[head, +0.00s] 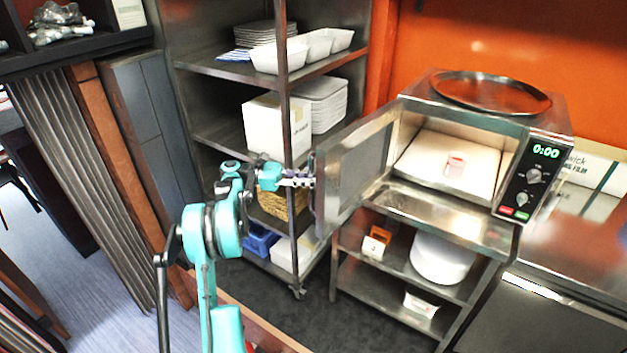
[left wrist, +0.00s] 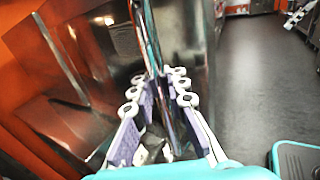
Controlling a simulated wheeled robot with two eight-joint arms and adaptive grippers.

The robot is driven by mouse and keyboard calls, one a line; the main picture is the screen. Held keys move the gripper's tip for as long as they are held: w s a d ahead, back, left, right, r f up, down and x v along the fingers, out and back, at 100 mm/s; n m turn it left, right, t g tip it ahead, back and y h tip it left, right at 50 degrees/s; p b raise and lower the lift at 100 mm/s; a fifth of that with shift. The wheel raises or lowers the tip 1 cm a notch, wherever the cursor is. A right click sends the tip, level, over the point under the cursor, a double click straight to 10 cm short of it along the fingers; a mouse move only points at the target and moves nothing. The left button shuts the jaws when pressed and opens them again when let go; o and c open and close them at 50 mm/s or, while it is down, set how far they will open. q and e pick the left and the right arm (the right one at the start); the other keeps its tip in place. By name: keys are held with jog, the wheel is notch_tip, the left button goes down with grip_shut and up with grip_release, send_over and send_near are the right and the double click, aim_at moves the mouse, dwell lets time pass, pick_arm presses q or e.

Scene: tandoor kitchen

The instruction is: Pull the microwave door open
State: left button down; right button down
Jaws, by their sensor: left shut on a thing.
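The steel microwave (head: 515,125) stands on a steel table at the right in the head view. My left gripper (head: 306,179) is at the free edge of the door. In the left wrist view its fingers (left wrist: 165,92) are closed around the upright door handle (left wrist: 153,45), one on each side. Part of the handle is hidden by the fingers. My right gripper is not in view.
A steel shelf rack (head: 225,70) with white trays and boxes stands behind and left of the door. A round metal tray (head: 490,92) lies on top of the microwave. Dark floor (head: 270,290) is free below the door.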

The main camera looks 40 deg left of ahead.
pick_arm(q)
jog(key=c, duration=1.6)
grip_release()
jog(key=shift+s+a, duration=0.1)
jog(key=shift+s, duration=0.1)
jog(key=shift+o, duration=0.6)
jog(key=shift+s+r, duration=0.1)
jog(key=v, duration=0.7)
jog(key=shift+a, duration=0.25)
jog(key=shift+s, duration=0.1)
